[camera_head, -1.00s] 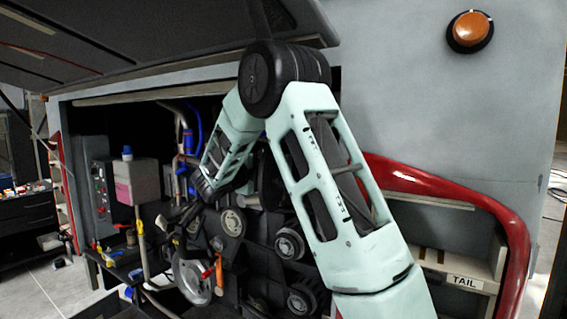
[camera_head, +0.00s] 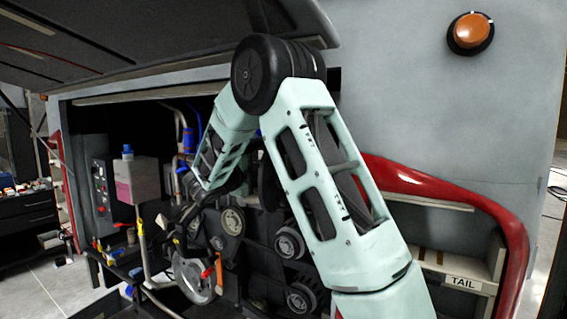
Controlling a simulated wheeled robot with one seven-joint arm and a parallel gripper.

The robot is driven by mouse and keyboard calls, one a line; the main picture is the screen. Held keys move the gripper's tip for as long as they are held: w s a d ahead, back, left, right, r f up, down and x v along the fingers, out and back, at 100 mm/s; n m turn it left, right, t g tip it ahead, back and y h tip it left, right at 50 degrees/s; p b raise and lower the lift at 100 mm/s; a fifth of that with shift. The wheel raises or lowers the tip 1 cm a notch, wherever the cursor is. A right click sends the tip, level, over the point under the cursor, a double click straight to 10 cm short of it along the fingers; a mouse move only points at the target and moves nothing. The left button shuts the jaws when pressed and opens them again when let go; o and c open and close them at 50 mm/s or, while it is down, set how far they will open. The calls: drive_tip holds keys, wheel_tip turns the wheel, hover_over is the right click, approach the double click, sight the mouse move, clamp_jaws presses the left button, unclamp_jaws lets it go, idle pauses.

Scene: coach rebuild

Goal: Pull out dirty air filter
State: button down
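My arm reaches into the open engine bay of the coach, its elbow high in the middle of the picture and its forearm sloping down to the left. My gripper (camera_head: 178,218) is a small dark shape at the end of the forearm, in front of the engine parts. Its fingers blend into the dark machinery, so I cannot tell whether they are open or shut, or whether they hold anything. I cannot make out the dirty air filter; my forearm and the shadow cover part of the bay.
Pulleys (camera_head: 289,243) fill the bay's lower middle. A pinkish reservoir (camera_head: 138,181) and a grey control box (camera_head: 101,190) stand at its left. A raised dark hatch (camera_head: 150,35) hangs overhead. A red curved bar (camera_head: 440,185) and a TAIL-labelled shelf (camera_head: 463,283) lie at right.

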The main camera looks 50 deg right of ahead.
drive_tip(key=s+a+p, duration=0.1)
drive_tip(key=a+p, duration=0.6)
drive_tip(key=a, duration=1.2)
drive_tip(key=shift+s+a, duration=0.15)
drive_tip(key=shift+s, duration=0.1)
idle(1.0)
